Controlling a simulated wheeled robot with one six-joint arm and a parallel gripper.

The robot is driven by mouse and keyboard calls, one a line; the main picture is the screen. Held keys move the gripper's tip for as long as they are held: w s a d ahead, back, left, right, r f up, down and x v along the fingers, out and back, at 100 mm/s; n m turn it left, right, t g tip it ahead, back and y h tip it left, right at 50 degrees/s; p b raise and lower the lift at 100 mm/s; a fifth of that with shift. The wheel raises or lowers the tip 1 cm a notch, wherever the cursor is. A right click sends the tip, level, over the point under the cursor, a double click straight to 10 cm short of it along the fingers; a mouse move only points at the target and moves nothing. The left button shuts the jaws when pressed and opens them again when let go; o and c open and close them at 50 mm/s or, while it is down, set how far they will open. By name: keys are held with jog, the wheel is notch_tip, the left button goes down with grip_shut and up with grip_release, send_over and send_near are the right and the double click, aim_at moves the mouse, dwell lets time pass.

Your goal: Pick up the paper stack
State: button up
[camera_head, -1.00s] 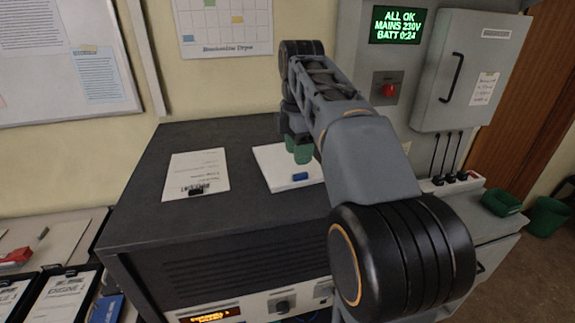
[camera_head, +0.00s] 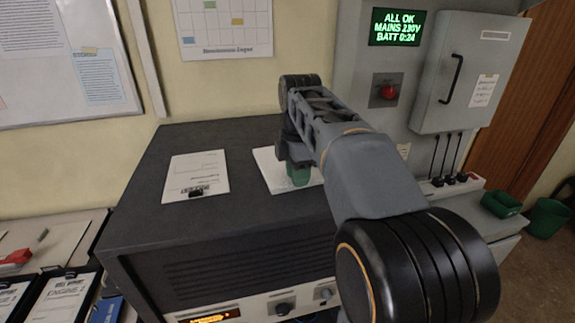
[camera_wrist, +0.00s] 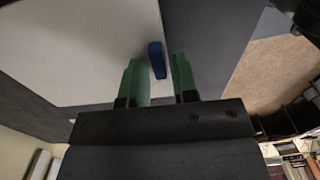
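The white paper stack (camera_head: 266,163) lies on top of the dark cabinet, partly hidden behind my arm and gripper. In the wrist view the paper stack (camera_wrist: 85,45) fills the upper left, with a blue clip (camera_wrist: 157,58) at its edge. My gripper (camera_head: 300,178) has green fingers and is over the clip end of the stack. The fingers are apart, one on each side of the blue clip, with gaps visible. Whether the fingertips touch the paper cannot be told. The clip is hidden in the head view.
A second sheet with a dark clip (camera_head: 205,175) lies to the left on the dark cabinet top (camera_head: 150,220). A grey wall unit with a red button (camera_head: 388,92) stands behind on the right. Clipboards (camera_head: 68,295) lie at the lower left.

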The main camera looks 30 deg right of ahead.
grip_shut()
dwell(0.3)
